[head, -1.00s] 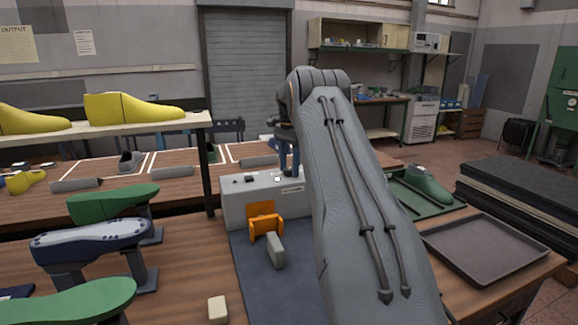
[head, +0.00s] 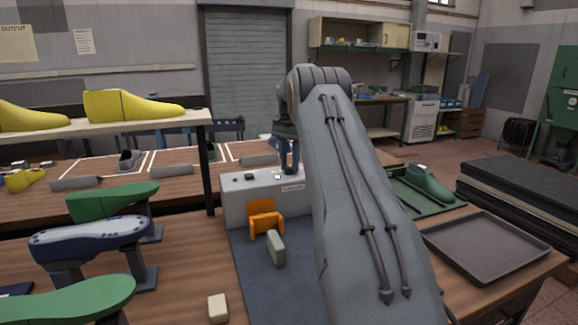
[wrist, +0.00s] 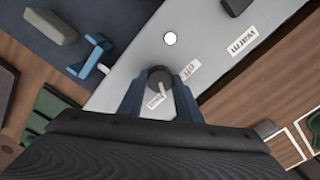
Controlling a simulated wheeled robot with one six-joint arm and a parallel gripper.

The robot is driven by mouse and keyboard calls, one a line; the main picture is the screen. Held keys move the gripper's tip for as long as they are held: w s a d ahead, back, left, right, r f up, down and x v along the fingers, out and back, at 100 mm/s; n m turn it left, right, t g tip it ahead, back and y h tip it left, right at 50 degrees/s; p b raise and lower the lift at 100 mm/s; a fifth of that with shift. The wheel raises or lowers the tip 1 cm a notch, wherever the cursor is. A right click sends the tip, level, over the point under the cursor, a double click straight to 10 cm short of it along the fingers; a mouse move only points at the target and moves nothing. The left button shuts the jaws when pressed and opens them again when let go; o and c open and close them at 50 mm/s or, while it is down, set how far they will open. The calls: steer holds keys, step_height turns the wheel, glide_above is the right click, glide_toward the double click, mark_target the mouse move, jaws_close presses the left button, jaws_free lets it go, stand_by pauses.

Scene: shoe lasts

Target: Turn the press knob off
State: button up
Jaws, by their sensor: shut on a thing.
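The dark round press knob (wrist: 159,76) sits on the light grey top of the press box in the wrist view. My gripper (wrist: 159,84) is shut on it, with one blue finger on either side. A pale mark on the knob points down the picture towards a small label (wrist: 155,100) between the fingers. Another small label (wrist: 190,70), which seems to read OFF, lies right of the knob. In the head view my gripper (head: 289,152) reaches down to the top of the grey press box (head: 238,205). The knob is hidden there behind my arm.
An orange bracket (head: 264,222) and a grey block (head: 276,248) stand at the front of the press box. A white round button (wrist: 170,38) and a larger label (wrist: 242,40) are on its top. Green and blue shoe forms (head: 90,238) stand at the left.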

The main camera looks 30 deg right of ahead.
steer(key=n, duration=0.3)
steer(key=shift+n, duration=0.4)
steer(key=n, duration=0.3)
steer(key=shift+r+b, duration=0.1)
steer(key=shift+b, duration=0.2)
steer(key=n, duration=0.4)
steer(key=shift+w+n, duration=0.1)
steer(key=shift+n, duration=1.8)
steer(key=o, duration=1)
steer(key=shift+o, duration=0.2)
